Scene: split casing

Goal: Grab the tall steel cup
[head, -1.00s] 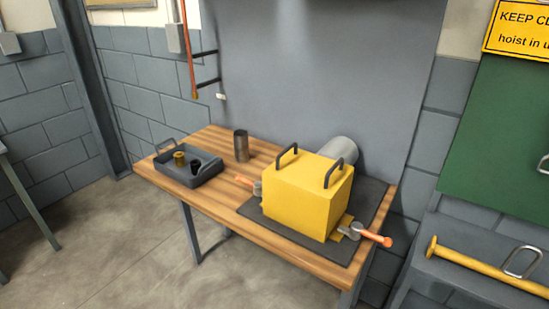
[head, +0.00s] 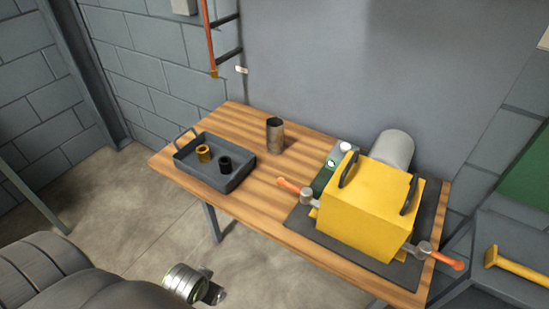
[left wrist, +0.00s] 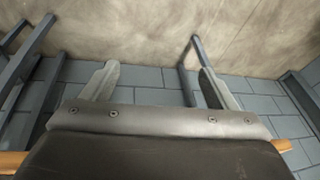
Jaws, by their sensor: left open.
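The tall steel cup (head: 275,137) stands upright on the wooden table (head: 250,192), between the tray and the yellow casing. It looks dark grey with an open top. My left arm comes in at the bottom left of the head view, low in front of the table and well apart from the cup. In the left wrist view my left gripper (left wrist: 159,68) is open with nothing between its fingers. The cup does not show in that view. My right gripper is not in view.
A dark tray (head: 232,182) left of the cup holds a brass ring (head: 204,153) and a small black cup (head: 225,164). The yellow casing (head: 365,212) with orange-handled clamps sits on a dark mat (head: 300,216) at right. The wood in front of the cup is clear.

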